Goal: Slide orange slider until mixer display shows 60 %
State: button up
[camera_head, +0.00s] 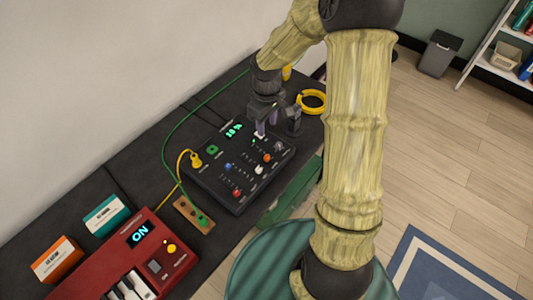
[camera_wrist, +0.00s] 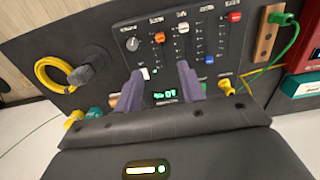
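The black mixer (camera_head: 232,182) lies on the dark bench. Its green display (camera_head: 234,129) seems to read 10 % or 18 %; the digits are small, and it shows upside down in the wrist view (camera_wrist: 165,95). The orange slider (camera_head: 267,157) has a small orange cap, also seen in the wrist view (camera_wrist: 159,37) above my fingertips. My gripper (camera_head: 265,130) hangs over the mixer's far right part, near the display. In the wrist view its two purple fingers (camera_wrist: 162,72) are apart with nothing held between them. A white cap (camera_wrist: 145,73) sits close by the left fingertip.
A yellow cable coil (camera_head: 312,101) lies behind the gripper. A green cable and a yellow plug (camera_head: 196,160) border the mixer. A red keyboard (camera_head: 125,262) stands at front left.

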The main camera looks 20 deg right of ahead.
aim_at(267, 156)
notch_tip(267, 156, down, 16)
dwell(0.5)
grip_shut()
